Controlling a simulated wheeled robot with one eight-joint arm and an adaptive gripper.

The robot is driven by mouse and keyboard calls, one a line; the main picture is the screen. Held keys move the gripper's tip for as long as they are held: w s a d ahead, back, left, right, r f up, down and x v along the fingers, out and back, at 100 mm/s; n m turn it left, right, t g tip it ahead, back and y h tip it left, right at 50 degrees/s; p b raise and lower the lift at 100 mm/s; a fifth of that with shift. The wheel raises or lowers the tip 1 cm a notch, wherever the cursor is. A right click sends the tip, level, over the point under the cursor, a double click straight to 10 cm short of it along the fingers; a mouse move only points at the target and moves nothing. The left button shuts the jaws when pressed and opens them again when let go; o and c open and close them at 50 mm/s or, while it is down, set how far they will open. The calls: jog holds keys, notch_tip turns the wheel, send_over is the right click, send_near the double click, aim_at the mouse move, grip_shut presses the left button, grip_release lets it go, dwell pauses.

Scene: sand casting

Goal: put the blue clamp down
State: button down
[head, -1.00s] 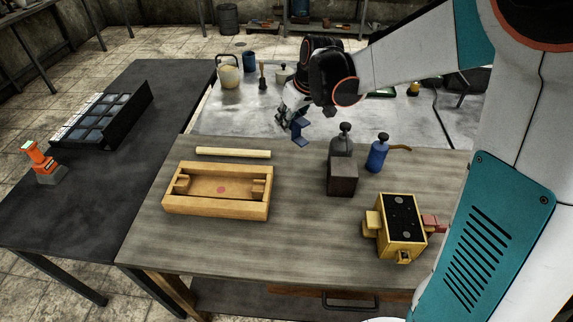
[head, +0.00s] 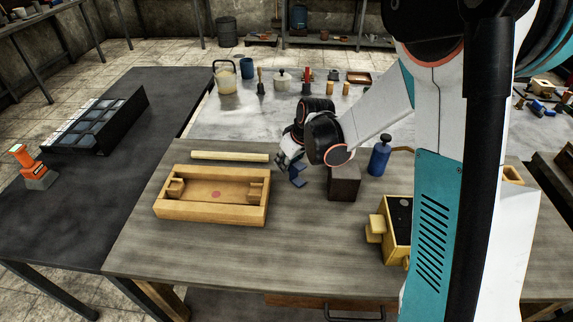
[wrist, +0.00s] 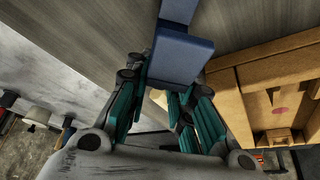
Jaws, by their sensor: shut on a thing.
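The blue clamp (head: 297,177) is held in my gripper (head: 287,163), over the wooden table (head: 230,248) to the right of the wooden mould box. In the wrist view the blue clamp (wrist: 180,55) sits between the teal-padded fingers of my gripper (wrist: 165,90). The fingers are shut on it. The clamp hangs low near the table top; I cannot tell whether it touches. Part of the clamp is hidden by the fingers.
The open wooden mould box (head: 212,216) stands left of the clamp, with a pale rod (head: 230,156) behind it. A dark block (head: 344,183) and a blue bottle (head: 380,157) stand right. A yellow box (head: 396,229) is at front right. The table front is clear.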

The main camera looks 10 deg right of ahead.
jog(key=shift+f, duration=0.15)
jog(key=c, duration=1.4)
grip_release()
